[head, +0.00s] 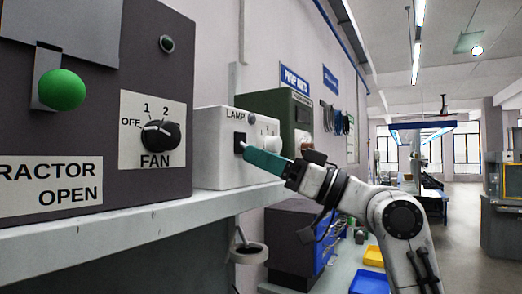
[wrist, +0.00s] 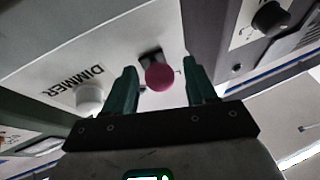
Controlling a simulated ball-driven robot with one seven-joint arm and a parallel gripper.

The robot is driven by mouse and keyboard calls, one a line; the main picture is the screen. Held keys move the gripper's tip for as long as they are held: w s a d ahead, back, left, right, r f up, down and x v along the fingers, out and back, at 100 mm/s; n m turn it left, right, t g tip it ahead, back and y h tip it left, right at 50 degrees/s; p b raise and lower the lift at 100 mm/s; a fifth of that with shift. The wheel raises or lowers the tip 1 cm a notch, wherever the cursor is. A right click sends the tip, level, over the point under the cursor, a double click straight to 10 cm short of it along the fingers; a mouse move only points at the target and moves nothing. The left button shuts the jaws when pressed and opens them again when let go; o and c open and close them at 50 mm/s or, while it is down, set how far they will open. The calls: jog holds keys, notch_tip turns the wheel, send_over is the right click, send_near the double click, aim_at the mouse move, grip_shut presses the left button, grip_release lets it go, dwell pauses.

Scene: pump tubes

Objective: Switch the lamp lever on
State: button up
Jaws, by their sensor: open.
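The white lamp box (head: 213,160), marked LAMP, stands on the shelf; its face also shows in the wrist view (wrist: 60,62). The lamp lever (wrist: 159,77) has a round pink knob and comes out of a dark slot in that face. My gripper (wrist: 160,72) is open, its two teal fingers on either side of the knob with gaps showing. In the head view the teal fingers (head: 267,161) reach to the box face by the black slot plate (head: 239,143) and hide the knob. I cannot tell the lever's position for sure.
A white dimmer knob (wrist: 89,99) is on the same face. A dark panel with a fan knob (head: 160,135) and a green ball lever (head: 62,90) stands to the left. A green box (head: 275,105) stands beyond. The shelf edge (head: 130,228) runs below.

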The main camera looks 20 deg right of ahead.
jog(key=shift+w+a+r, duration=0.15)
jog(key=shift+w+a, duration=0.1)
jog(key=shift+a, duration=0.05)
grip_shut()
dwell(0.5)
